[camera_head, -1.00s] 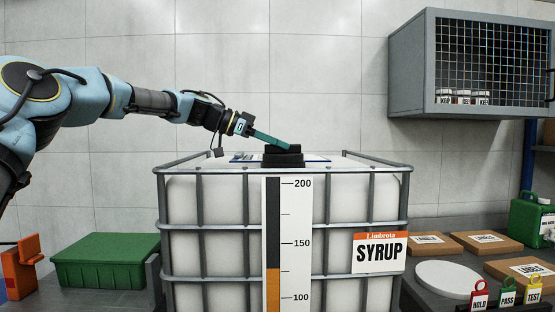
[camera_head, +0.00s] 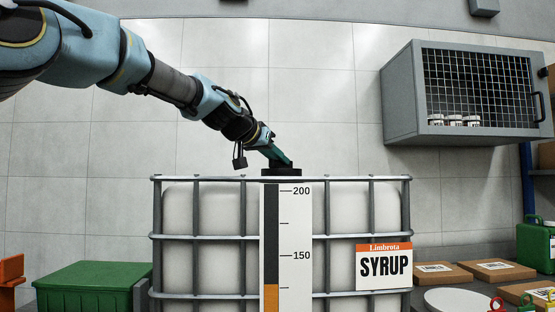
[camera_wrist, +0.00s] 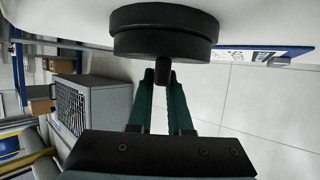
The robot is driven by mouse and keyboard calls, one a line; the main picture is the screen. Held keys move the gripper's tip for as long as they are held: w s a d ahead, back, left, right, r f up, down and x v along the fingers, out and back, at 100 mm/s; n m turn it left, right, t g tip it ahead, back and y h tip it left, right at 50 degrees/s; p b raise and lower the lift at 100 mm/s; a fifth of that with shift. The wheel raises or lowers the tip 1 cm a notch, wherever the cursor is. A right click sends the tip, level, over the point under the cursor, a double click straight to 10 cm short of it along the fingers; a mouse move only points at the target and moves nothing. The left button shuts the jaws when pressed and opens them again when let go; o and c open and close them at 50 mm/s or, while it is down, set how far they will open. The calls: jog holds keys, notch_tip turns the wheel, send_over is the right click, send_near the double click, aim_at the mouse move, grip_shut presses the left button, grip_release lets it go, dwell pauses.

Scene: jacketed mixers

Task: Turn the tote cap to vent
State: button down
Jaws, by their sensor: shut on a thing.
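The tote (camera_head: 340,215) is a white tank in a grey metal cage, with a SYRUP label and a level scale on its front. Its black round cap (camera_head: 282,172) sits on top, and it also shows large in the wrist view (camera_wrist: 163,35). In the head view my gripper (camera_head: 283,163) comes down to the cap from the upper left. Any vent marking is hidden or not readable.
A grey mesh-front cabinet (camera_head: 400,95) hangs on the wall at right. A green bin (camera_head: 85,290) stands at left, and cartons (camera_head: 490,268) lie at right.

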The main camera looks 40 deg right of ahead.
jog(key=shift+s+d+r+n+t+y+p, duration=0.1)
jog(key=shift+s+n+t+y+p, duration=0.3)
jog(key=shift+n+t, duration=0.45)
jog(key=shift+d+f+n+t+y+b, duration=0.1)
jog(key=shift+n+t+y+b, duration=0.1)
jog(key=shift+n+t, duration=0.3)
jog(key=shift+f+n+t+y+b, duration=0.15)
jog(key=shift+n+t, duration=0.2)
jog(key=shift+t, duration=0.2)
jog(key=n+t+y+b, duration=0.1)
jog(key=n+t+b, duration=0.1)
jog(key=b, duration=0.1)
jog(key=shift+f+y+b, duration=0.1)
jog(key=shift+y+b, duration=0.15)
jog(key=shift+b, duration=0.05)
jog(key=shift+n+t+y+b, duration=0.3)
jog(key=shift+n+t+b, duration=0.15)
jog(key=shift+b, duration=0.2)
jog(key=shift+n+t+y+b, duration=0.45)
jog(key=shift+n+y+b, duration=0.3)
jog(key=shift+b, duration=0.2)
jog(key=c, duration=0.8)
grip_release()
jog(key=shift+r, duration=0.2)
jog(key=shift+c, duration=0.2)
jog(key=shift+s, duration=0.1)
